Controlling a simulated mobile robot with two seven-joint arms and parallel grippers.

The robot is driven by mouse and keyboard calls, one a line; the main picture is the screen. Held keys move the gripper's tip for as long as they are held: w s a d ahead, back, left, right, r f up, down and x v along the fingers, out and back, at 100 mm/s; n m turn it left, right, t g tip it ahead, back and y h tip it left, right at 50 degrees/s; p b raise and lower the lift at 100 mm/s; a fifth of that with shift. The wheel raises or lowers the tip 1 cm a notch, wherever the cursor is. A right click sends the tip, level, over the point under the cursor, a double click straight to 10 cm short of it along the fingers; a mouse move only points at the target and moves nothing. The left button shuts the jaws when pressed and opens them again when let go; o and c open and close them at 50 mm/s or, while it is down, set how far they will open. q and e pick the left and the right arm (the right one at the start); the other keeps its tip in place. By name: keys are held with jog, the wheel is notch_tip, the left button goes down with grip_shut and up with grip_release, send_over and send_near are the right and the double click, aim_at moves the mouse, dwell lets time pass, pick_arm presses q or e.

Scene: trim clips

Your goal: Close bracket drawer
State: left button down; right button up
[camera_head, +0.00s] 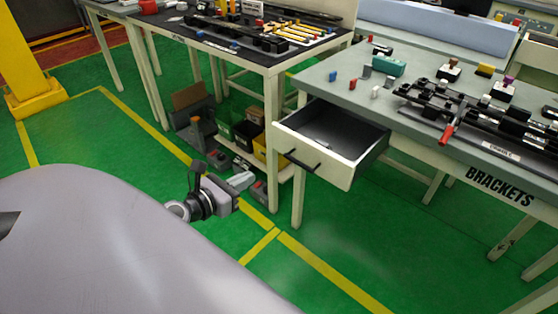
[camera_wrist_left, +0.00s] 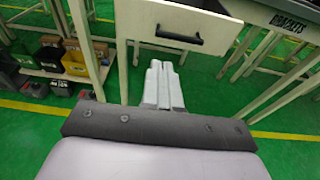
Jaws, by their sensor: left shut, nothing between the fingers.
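The bracket drawer (camera_head: 318,170) is a cream drawer with a dark interior and a black handle (camera_head: 302,160). It stands pulled well out from the table marked BRACKETS (camera_head: 410,165), at its left end. The inside looks mostly empty. In the left wrist view the drawer front (camera_wrist_left: 165,22) and its handle (camera_wrist_left: 180,38) are at the top. My left gripper (camera_head: 243,181) is shut and empty, left of and lower than the handle in the head view. In the left wrist view its fingers (camera_wrist_left: 162,85) point towards the drawer front, apart from it. My right gripper is not in view.
A second table (camera_head: 260,57) with rails and yellow parts stands behind, to the left. Coloured bins (camera_head: 245,135) sit on a low shelf near the drawer. A yellow post (camera_head: 22,65) stands at the far left. Open green floor lies in front of the drawer.

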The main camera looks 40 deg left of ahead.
aim_at(286, 157)
pick_arm(q)
jog(key=b+x, duration=0.1)
jog(key=x, duration=1.1)
jog(key=shift+w+f, duration=0.1)
jog(key=shift+w, duration=0.2)
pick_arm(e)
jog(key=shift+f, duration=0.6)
